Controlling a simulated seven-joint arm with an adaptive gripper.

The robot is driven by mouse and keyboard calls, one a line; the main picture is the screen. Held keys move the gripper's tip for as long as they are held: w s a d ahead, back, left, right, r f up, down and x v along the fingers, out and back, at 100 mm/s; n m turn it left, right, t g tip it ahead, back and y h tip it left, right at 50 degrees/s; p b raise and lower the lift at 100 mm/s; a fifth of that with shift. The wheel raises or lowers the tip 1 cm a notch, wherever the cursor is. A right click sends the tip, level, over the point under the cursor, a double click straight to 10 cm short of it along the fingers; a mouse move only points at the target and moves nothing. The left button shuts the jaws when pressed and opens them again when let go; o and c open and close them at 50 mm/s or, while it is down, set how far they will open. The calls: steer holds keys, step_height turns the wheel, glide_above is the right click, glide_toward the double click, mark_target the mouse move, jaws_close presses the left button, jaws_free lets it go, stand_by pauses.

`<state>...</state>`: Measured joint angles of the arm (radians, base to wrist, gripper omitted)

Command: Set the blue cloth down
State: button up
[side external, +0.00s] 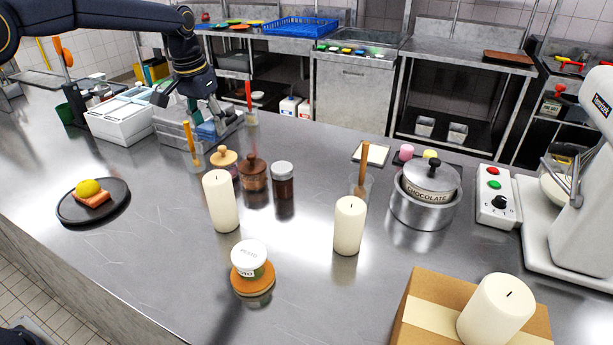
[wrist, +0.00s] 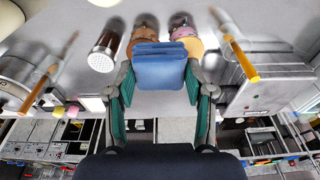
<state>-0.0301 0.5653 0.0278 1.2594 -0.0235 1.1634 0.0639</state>
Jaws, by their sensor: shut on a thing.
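The blue cloth (wrist: 159,66) is a folded pad between my gripper's green-lined fingers in the wrist view. My gripper (side external: 190,116) is shut on it and points down at the back left of the steel counter. I cannot tell whether the cloth touches anything below. The fingers hide part of it in the side view.
Nearby stand jars with wooden lids (side external: 254,174), a dark shaker jar (side external: 283,182) and a brush in a cup (side external: 193,150). A white bin (side external: 118,123) is left. Candles (side external: 221,202) stand in front. A dark plate (side external: 93,210) holds food. The front-left counter is mostly clear.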

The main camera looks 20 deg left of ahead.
steer(key=s+d+m, duration=0.2)
steer(key=s+d, duration=0.1)
steer(key=d, duration=0.6)
steer(key=s+d+m, duration=0.2)
steer(key=d, duration=0.8)
glide_above(317, 204)
steer(key=shift+h, duration=0.4)
steer(key=f, duration=0.9)
steer(key=s+f, duration=0.1)
steer(key=f, duration=0.4)
steer(key=shift+a+f, duration=0.2)
steer(key=shift+f, duration=0.15)
steer(key=shift+w+d+f, duration=0.1)
steer(key=shift+w+f, duration=0.25)
steer(key=shift+f, duration=1.5)
steer(key=shift+f+m, duration=0.1)
steer(key=shift+m, duration=0.2)
steer(key=o, duration=1.1)
steer(key=shift+f, duration=0.1)
steer(key=shift+o, duration=0.2)
